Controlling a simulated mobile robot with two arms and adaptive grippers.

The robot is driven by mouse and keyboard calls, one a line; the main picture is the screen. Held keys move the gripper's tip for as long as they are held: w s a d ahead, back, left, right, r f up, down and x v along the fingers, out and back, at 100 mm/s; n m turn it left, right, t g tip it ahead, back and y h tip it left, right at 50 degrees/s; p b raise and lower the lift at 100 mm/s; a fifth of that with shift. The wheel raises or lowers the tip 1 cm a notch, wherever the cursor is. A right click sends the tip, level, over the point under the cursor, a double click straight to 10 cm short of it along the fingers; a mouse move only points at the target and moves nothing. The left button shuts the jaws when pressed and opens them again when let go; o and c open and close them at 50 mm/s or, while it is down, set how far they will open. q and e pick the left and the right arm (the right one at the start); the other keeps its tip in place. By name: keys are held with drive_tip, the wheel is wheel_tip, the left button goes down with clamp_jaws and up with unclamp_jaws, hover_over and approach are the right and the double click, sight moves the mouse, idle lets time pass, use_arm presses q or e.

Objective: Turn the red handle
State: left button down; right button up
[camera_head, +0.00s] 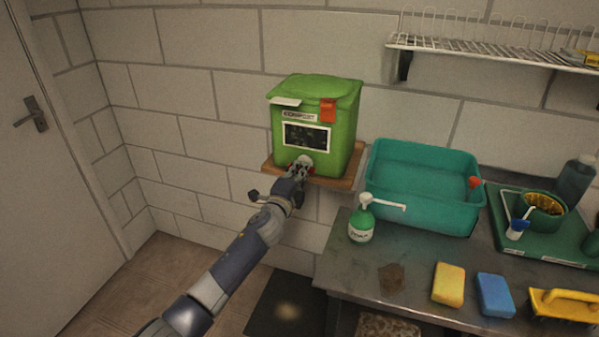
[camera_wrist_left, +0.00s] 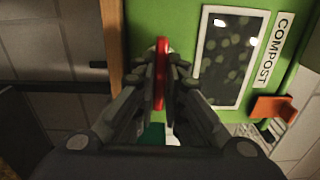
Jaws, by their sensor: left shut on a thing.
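The red handle (camera_wrist_left: 160,75) is on the front of the green compost bin (camera_head: 342,150), low down below its dark window. My left gripper (camera_head: 302,165) reaches the handle from the front. In the left wrist view its two fingers (camera_wrist_left: 161,85) are closed on the handle from both sides, and the handle shows as a thin red strip between them. In the head view the gripper covers most of the handle. My right gripper is in neither view.
The bin stands on a wooden wall shelf (camera_head: 345,182). To the right are a teal basin (camera_head: 420,212), a green pump bottle (camera_head: 361,228), a yellow sponge (camera_head: 448,285) and a blue sponge (camera_head: 494,295) on a metal table (camera_head: 410,255). A wire rack (camera_head: 480,50) hangs above.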

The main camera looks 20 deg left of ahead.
use_arm(q)
drive_tip(key=shift+r, duration=0.15)
drive_tip(key=c, duration=1.7)
unclamp_jaws()
drive_tip(key=shift+w+f, duration=0.1)
drive_tip(key=shift+f, duration=0.1)
drive_tip(key=shift+s+a, duration=0.2)
drive_tip(key=shift+s, duration=5.8)
